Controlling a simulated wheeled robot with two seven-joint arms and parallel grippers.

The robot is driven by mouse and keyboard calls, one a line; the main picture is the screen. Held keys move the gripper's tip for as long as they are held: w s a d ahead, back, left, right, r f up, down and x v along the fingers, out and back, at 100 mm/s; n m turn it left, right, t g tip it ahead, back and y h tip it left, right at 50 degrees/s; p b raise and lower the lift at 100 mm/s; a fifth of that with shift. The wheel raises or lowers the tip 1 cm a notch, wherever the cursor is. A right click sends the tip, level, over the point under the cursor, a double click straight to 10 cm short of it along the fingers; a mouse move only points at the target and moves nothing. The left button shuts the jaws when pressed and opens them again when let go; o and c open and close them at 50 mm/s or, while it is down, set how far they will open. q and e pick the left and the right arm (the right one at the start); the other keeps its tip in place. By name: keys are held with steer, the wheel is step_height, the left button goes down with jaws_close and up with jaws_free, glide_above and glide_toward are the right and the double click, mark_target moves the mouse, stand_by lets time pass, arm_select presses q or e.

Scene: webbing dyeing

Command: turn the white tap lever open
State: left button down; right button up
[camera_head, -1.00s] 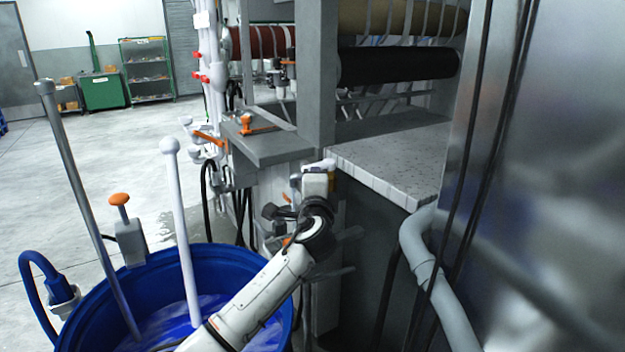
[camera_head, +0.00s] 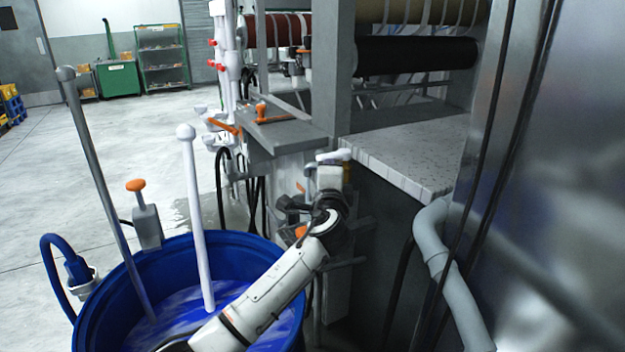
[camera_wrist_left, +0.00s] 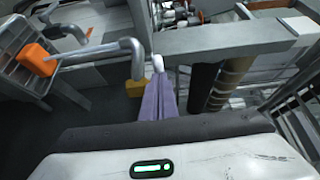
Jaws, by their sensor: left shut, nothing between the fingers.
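My left gripper (camera_wrist_left: 158,98) is shut, its two pale purple fingers together with nothing between them. In the left wrist view a small white rounded piece (camera_wrist_left: 158,63), which looks like the end of the white tap lever, shows right at the fingertips. I cannot tell whether they touch. A grey bent pipe (camera_wrist_left: 95,52) with a yellow collar (camera_wrist_left: 135,88) is just left of the fingers. In the head view a white piece (camera_head: 333,155) shows above my left wrist, beside the speckled worktop; the fingers themselves are hidden there. My right gripper is not in view.
A blue tub (camera_head: 90,325) of blue liquid stands under my left arm, with a white rod (camera_head: 197,220) and a grey rod (camera_head: 100,180) upright in it. The speckled worktop (camera_head: 415,150) and a grey pipe (camera_head: 440,260) are on the right. An orange handle (camera_wrist_left: 37,58) is left of the fingers.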

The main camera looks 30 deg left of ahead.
arm_select(q)
steer(key=s+a, duration=0.1)
steer(key=s, duration=0.9)
steer(key=shift+s, duration=0.35)
